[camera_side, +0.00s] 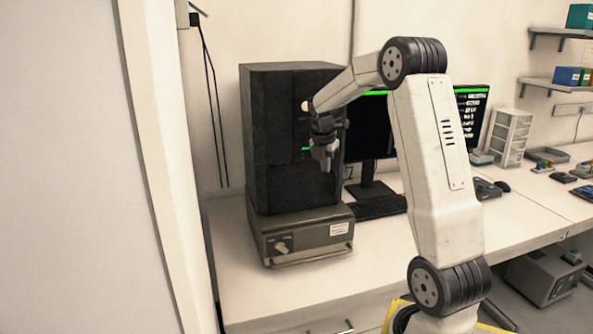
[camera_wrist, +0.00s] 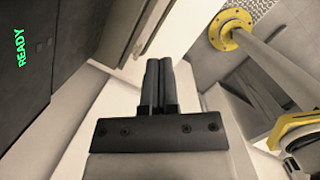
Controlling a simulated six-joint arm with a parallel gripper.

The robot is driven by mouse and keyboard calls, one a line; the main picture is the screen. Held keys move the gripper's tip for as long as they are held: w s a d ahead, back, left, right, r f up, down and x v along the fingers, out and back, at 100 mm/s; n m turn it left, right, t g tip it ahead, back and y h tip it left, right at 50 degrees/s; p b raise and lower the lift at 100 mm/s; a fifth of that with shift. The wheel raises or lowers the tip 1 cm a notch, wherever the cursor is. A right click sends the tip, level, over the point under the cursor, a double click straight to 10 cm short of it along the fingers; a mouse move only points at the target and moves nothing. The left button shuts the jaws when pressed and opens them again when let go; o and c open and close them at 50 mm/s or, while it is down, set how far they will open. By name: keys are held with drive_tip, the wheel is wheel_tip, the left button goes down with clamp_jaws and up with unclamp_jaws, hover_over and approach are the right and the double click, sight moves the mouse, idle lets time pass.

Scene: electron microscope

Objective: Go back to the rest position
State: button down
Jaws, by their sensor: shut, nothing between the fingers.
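My gripper (camera_side: 327,160) hangs in front of the tall dark microscope cabinet (camera_side: 272,130) in the side view, pointing down above the bench. Its fingers are together and hold nothing. In the wrist view the two closed fingers of my gripper (camera_wrist: 158,68) show side by side, over the pale bench. The cabinet also shows at the left of the wrist view (camera_wrist: 75,60), with the green word READY on it. The cabinet stands on a grey base unit (camera_side: 310,237) with a small knob on its front. Whether the gripper touches the cabinet cannot be told, but it looks apart.
Monitors (camera_side: 470,115) and a keyboard (camera_side: 378,206) stand right of the cabinet, behind my arm. A white drawer tower (camera_side: 509,138) is farther right. The bench front (camera_side: 300,290) is clear. In the wrist view a yellow flange (camera_wrist: 231,30) is at upper right.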

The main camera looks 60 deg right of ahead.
drive_tip(key=w+a+f+m+t, duration=0.1)
drive_tip(key=a+m, duration=0.1)
drive_tip(key=a, duration=0.3)
drive_tip(key=w+a+f+m, duration=0.2)
drive_tip(key=a, duration=0.4)
drive_tip(key=s+a+f+m+y, duration=0.1)
drive_tip(key=s+a+f+m, duration=0.1)
drive_tip(key=a, duration=0.6)
drive_tip(key=s+a+f+m+t+y, duration=0.1)
drive_tip(key=s+a+f+m, duration=0.2)
drive_tip(key=a+m, duration=0.3)
drive_tip(key=s+a+f+m, duration=0.2)
drive_tip(key=s+a+m, duration=0.2)
drive_tip(key=a, duration=0.6)
drive_tip(key=shift+a+f+m+t+y, duration=0.3)
drive_tip(key=shift+a+y, duration=0.1)
